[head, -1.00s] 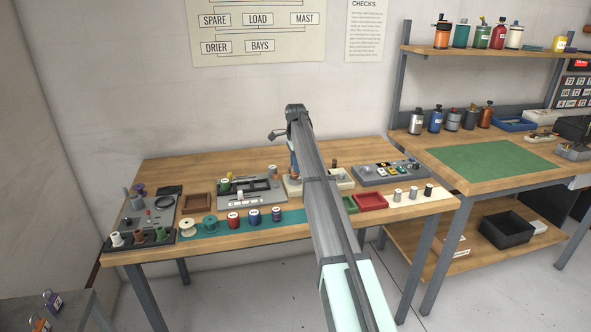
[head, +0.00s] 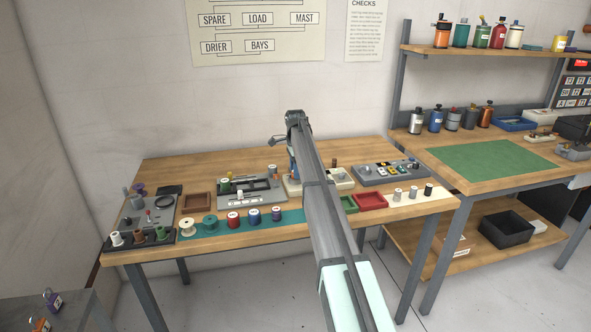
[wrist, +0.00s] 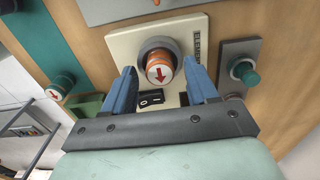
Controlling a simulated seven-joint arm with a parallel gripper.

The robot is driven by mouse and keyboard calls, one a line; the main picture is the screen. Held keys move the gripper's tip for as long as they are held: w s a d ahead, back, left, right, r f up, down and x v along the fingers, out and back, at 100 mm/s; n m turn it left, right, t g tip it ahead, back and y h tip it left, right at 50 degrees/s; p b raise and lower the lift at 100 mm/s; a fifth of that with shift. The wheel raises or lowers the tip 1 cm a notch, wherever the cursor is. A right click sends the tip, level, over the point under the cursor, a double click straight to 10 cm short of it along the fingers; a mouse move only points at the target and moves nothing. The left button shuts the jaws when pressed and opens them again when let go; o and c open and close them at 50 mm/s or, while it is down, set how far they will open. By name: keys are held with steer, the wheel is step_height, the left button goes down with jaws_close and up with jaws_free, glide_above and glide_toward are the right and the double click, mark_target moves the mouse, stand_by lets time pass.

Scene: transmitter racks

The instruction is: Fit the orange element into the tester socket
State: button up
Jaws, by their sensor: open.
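In the wrist view, the orange element (wrist: 157,61) has a white cap with a red arrow. It sits in a round grey socket (wrist: 149,44) on a cream tester block (wrist: 121,46). How deep it is seated cannot be told. My gripper (wrist: 160,68) has its blue fingers apart, one on each side of the element, with gaps visible. In the head view, my gripper (head: 293,166) is over the cream block (head: 291,190), and my arm partly hides this area; the element cannot be made out there.
A black switch (wrist: 151,97) lies on the block near the fingers. A grey plate with a teal knob (wrist: 245,72) stands to the right in the wrist view. In the head view, several spools stand along a teal strip (head: 293,215), and a red tray (head: 371,201) is right of my arm.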

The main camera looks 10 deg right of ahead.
step_height(320, 180, up, 12)
steer(key=shift+r, duration=0.2)
stand_by(0.5)
